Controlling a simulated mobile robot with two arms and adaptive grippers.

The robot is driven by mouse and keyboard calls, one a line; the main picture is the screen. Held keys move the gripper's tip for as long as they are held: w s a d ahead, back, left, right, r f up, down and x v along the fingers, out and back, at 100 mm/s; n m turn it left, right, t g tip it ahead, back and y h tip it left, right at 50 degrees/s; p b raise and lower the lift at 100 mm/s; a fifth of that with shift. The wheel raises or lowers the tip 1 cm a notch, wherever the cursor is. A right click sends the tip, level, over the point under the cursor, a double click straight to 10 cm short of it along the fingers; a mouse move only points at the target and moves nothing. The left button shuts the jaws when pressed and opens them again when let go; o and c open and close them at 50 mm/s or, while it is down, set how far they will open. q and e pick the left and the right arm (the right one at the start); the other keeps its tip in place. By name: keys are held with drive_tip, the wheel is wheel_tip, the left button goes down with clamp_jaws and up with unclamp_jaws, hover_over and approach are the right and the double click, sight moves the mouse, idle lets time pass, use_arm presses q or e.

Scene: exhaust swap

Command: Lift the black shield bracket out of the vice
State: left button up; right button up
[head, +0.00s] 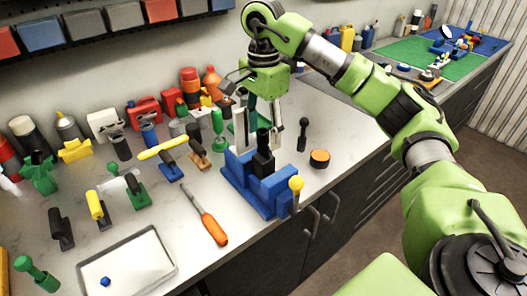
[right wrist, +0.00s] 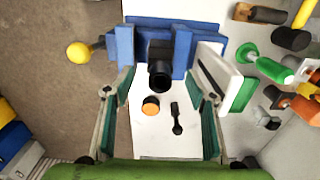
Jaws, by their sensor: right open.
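The blue vice (head: 268,190) stands near the front edge of the workbench, its yellow-knobbed handle at the front. The black shield bracket (head: 264,160) stands upright between its jaws. In the right wrist view the bracket (right wrist: 160,68) shows as a dark block with a round end, and the blue vice (right wrist: 125,45) lies around it. My right gripper (head: 260,122) is open and points down above the vice. In the right wrist view its fingers (right wrist: 160,78) are spread left and right of the bracket, with no visible contact. My left gripper is not in view.
A white tray (head: 165,252) and several coloured tools fill the bench to the left.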

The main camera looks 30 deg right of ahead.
sight(264, 155)
wheel_tip(264, 155, down, 7)
drive_tip(key=shift+r+p, duration=0.15)
drive_tip(key=shift+p, duration=0.35)
drive_tip(key=c, duration=1.4)
drive_tip(key=shift+r, duration=0.1)
clamp_jaws()
drive_tip(key=shift+s, duration=0.1)
drive_tip(key=shift+r+p, duration=2.75)
drive_tip(key=shift+r, duration=1.3)
